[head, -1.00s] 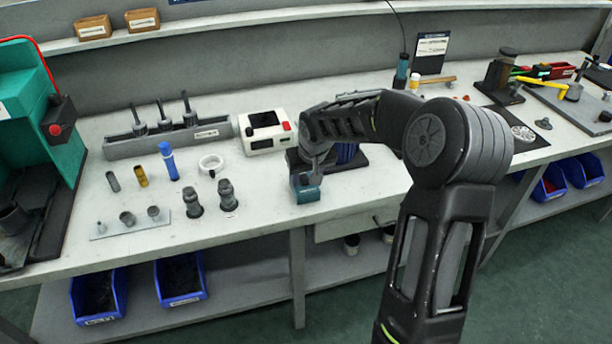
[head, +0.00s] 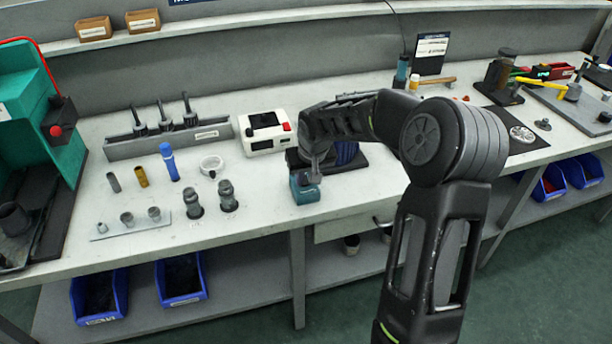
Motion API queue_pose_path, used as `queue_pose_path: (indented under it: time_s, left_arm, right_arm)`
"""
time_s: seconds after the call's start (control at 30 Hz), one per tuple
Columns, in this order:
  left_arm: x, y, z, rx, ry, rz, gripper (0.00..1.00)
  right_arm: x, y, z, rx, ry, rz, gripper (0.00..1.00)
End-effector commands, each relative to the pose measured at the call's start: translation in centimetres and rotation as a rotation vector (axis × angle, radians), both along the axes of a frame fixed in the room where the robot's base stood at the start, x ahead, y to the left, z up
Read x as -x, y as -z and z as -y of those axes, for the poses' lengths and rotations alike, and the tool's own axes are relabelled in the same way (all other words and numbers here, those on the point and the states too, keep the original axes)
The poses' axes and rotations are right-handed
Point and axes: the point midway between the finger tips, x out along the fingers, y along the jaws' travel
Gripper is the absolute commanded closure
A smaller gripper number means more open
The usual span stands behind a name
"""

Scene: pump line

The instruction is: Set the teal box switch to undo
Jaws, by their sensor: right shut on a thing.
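The teal box (head: 304,192) stands near the front edge of the bench, at the middle of the head view. My right gripper (head: 311,177) points down onto the top of the box and is shut on the switch there. The gripper and wrist hide most of the switch, so its setting cannot be read. My left gripper is not in view.
A white device with a red button (head: 266,132) stands behind and left of the box. Two dark pump parts (head: 228,196) stand to the left, with a white ring (head: 211,166) behind them. A dark base with a blue coil (head: 347,154) is close behind my gripper. Bare bench lies in front right.

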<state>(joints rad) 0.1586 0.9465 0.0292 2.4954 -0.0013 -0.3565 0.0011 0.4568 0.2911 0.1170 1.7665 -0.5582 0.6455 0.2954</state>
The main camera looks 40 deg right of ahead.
Motion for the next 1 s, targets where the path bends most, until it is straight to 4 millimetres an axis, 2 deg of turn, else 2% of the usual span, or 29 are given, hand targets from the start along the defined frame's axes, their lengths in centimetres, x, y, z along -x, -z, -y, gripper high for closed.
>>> queue_pose_path:
  time_s: [0.2,0.4,0.57,0.87,0.9,1.0]
  left_arm:
    - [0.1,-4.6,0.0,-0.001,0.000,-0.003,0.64]
    - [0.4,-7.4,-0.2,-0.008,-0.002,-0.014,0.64]
    - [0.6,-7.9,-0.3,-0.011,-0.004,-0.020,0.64]
    - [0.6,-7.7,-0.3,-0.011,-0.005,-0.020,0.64]
    - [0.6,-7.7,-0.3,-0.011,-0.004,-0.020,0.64]
    - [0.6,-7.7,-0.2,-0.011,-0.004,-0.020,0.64]
  right_arm:
    - [-0.5,-1.2,0.2,-0.046,0.001,-0.132,1.00]
    - [-1.0,-0.9,0.4,-0.100,0.004,-0.288,1.00]
    - [-1.2,-0.7,0.4,-0.122,0.001,-0.348,1.00]
    - [-1.2,-0.4,0.4,-0.124,0.000,-0.355,1.00]
    - [-1.2,-0.4,0.4,-0.124,0.000,-0.355,0.78]
    - [-1.2,-0.4,0.4,-0.124,0.000,-0.355,0.70]
